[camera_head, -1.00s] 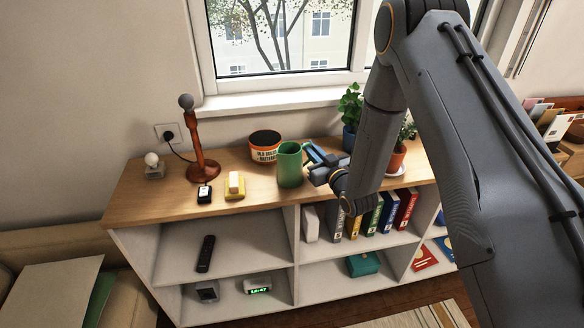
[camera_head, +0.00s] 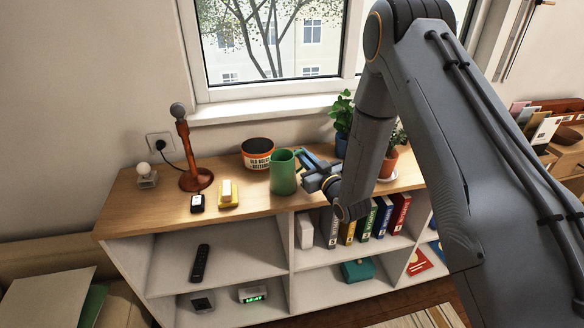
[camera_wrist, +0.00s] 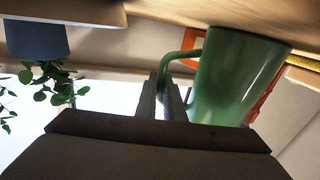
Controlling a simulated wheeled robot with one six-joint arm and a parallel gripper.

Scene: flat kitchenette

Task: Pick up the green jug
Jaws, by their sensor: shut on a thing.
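The green jug (camera_head: 283,174) stands upright on the wooden top of the shelf unit, left of my gripper (camera_head: 308,164). In the wrist view, the picture is turned over, and the jug (camera_wrist: 236,80) hangs from the top right with its handle (camera_wrist: 180,54) toward my fingers. My gripper (camera_wrist: 164,92) is shut on the jug's handle, with one finger on each side of it. The jug's base appears to be at the wooden surface; a small gap cannot be ruled out.
An orange and black tin (camera_head: 257,153) stands close behind the jug. A red-brown stand (camera_head: 188,150), a yellow item (camera_head: 228,196) and a small black item (camera_head: 197,203) are to the left. Potted plants (camera_head: 342,120) stand behind my arm. The window (camera_head: 270,45) is behind.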

